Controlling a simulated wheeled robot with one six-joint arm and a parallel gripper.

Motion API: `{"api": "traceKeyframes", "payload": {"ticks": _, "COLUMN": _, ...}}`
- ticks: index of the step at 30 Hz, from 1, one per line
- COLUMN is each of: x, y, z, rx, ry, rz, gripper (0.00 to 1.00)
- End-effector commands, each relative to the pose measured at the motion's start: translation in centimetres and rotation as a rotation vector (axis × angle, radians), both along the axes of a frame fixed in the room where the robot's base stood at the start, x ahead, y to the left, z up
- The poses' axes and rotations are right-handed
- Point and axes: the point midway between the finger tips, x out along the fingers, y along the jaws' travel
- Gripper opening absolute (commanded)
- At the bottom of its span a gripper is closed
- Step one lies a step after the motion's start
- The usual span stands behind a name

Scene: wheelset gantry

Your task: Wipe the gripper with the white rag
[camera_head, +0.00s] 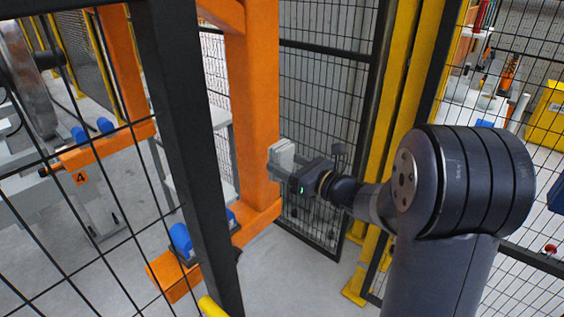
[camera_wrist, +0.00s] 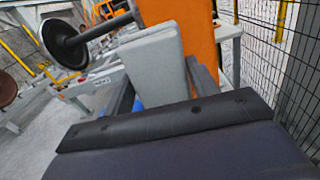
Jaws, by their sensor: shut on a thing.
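The white rag, a pale folded pad (camera_head: 281,158), is held at the tip of my gripper (camera_head: 293,167). In the wrist view the rag (camera_wrist: 153,66) stands between my two dark fingers (camera_wrist: 160,84), which are shut on it. The orange gantry gripper has a thick upright arm (camera_head: 253,100) with blue pads (camera_head: 181,240) on its foot. The rag is right beside this upright arm in the head view; I cannot tell whether they touch. The orange surface (camera_wrist: 186,28) shows behind the rag in the wrist view.
A black fence post (camera_head: 185,130) and mesh stand in front on the left. Another orange arm (camera_head: 115,143) with blue pads is at the far left. Mesh panels and yellow posts (camera_head: 400,100) stand close by my arm. A wheel with an axle (camera_wrist: 64,44) shows in the wrist view.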

Motion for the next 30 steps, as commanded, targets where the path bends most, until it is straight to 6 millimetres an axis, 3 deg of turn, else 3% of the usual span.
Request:
{"api": "traceKeyframes", "payload": {"ticks": 8, "x": -0.1, "y": -0.1, "z": 0.0, "rx": -0.001, "ry": -0.001, "rz": -0.001, "gripper": 0.38}}
{"api": "traceKeyframes", "payload": {"ticks": 19, "x": -2.0, "y": -2.1, "z": 0.0, "rx": -0.001, "ry": 0.0, "rz": -0.001, "gripper": 0.38}}
{"api": "traceKeyframes", "payload": {"ticks": 30, "x": -2.1, "y": -2.1, "z": 0.0, "rx": -0.001, "ry": -0.001, "rz": 0.0, "gripper": 0.38}}
